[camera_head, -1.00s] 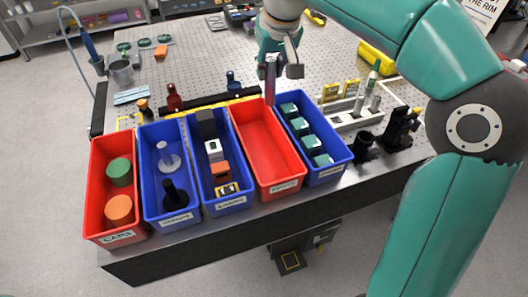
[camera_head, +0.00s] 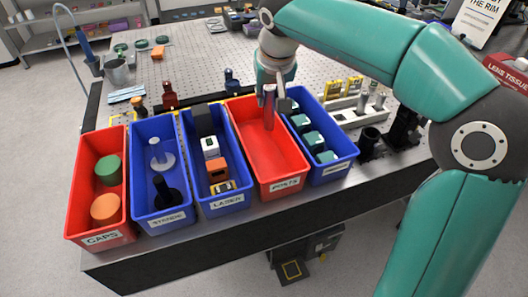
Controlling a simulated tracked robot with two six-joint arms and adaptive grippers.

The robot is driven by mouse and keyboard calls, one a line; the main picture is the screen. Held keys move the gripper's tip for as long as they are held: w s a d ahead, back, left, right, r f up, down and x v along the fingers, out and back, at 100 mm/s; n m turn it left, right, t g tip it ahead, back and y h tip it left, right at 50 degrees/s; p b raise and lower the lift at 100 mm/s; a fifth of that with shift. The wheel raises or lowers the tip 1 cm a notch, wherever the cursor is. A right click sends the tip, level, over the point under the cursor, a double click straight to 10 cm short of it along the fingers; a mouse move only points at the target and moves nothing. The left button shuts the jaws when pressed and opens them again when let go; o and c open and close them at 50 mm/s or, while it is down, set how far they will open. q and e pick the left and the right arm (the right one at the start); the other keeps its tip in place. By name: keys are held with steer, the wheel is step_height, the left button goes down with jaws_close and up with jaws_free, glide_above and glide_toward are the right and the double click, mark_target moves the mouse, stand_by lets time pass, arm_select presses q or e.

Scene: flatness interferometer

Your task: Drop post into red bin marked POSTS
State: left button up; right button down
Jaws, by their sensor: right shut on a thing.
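My right gripper (camera_head: 276,103) comes down over the back part of the red bin marked POSTS (camera_head: 286,184). It is shut on a slim upright post (camera_head: 269,112) that looks dull red. The post's lower end shows against the bin's inside; I cannot tell how far it is above the floor. The bin's visible floor is bare. My left gripper is out of view.
A blue bin with several teal blocks (camera_head: 313,141) stands right of the POSTS bin. Left of it are the blue LASER bin (camera_head: 228,201), another blue bin (camera_head: 168,219) and the red CAPS bin (camera_head: 102,239). Black mounts (camera_head: 404,130) stand at the right.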

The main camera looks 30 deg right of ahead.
steer(key=shift+r, duration=0.1)
steer(key=c, duration=0.9)
jaws_free()
steer(key=shift+o, duration=0.2)
steer(key=v, duration=1.2)
